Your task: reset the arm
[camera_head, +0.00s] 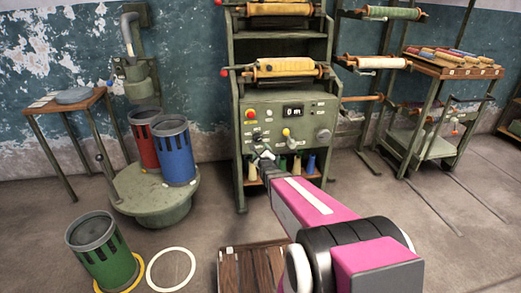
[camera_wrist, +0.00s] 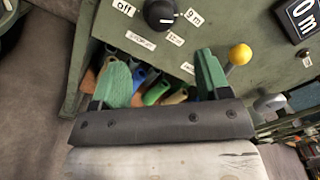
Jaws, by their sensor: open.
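My arm, with pink and black links, reaches from the lower right of the head view toward the green machine (camera_head: 285,112). My gripper (camera_head: 263,155) is at its far end, in front of the machine's lower panel. In the wrist view my gripper (camera_wrist: 162,78) shows two green fingers spread apart, with nothing held between them. Beyond the fingers are the panel (camera_wrist: 222,30), with a black knob (camera_wrist: 160,14) and a yellow-tipped lever (camera_wrist: 239,54), and several coloured spools (camera_wrist: 150,88) on a low shelf. I cannot tell whether a finger touches the panel.
Red (camera_head: 144,137) and blue (camera_head: 174,152) bins stand on a round green platform (camera_head: 155,193) at left. A wooden pallet (camera_head: 250,268) lies in front. A cart (camera_head: 425,125) stands right.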

